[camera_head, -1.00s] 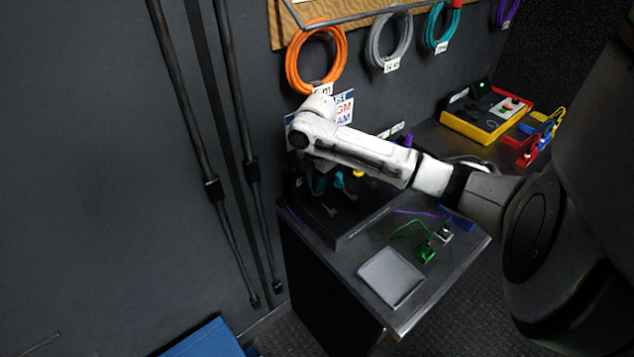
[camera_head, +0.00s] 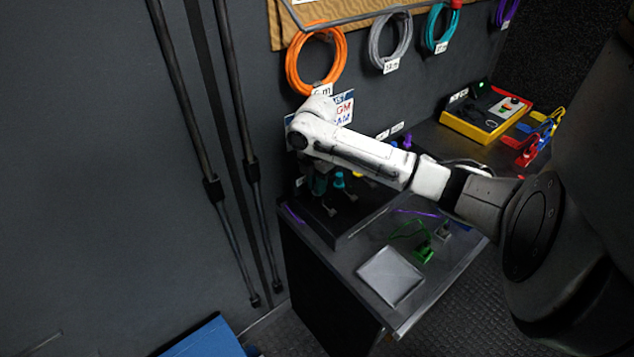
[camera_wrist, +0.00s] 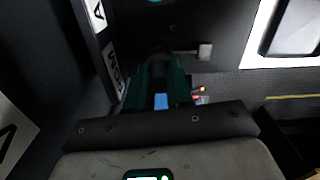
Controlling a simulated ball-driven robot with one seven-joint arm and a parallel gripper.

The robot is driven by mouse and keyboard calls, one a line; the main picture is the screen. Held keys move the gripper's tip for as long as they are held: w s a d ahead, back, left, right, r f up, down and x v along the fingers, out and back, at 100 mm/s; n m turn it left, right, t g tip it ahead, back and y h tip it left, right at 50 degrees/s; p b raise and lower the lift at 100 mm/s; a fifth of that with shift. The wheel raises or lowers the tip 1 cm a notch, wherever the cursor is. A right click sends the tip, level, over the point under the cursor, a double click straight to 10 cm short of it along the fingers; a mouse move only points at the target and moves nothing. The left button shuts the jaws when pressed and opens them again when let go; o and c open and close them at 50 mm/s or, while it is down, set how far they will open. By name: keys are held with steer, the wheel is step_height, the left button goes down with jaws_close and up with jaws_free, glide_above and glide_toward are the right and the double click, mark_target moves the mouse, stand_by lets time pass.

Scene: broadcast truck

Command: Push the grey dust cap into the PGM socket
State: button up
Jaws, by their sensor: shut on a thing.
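My gripper (camera_wrist: 158,80) has dark green fingers, shut on a small dark thing (camera_wrist: 158,60) that I take to be the grey dust cap; shadow hides its detail. A white label reading PGM (camera_wrist: 114,68) is just left of the fingers. The PGM socket itself is hidden by the fingers, so I cannot tell whether the cap touches it or is in it. In the head view my gripper (camera_head: 319,184) points down at the dark connector panel (camera_head: 350,228), mostly below my white arm.
Teal (camera_head: 339,180) and yellow caps stand near my gripper. A grey block on a thin lead (camera_wrist: 205,51) lies beyond the fingers. A pale tray (camera_head: 390,276) and a green connector (camera_head: 423,252) are on the bench. Cable coils hang on the wall behind.

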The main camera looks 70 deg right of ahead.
steer(key=shift+f+b, duration=0.6)
steer(key=shift+f, duration=0.55)
stand_by(0.7)
steer(key=o, duration=0.8)
step_height(320, 180, up, 11)
steer(key=shift+f+b, duration=0.1)
steer(key=shift+b, duration=0.4)
stand_by(0.4)
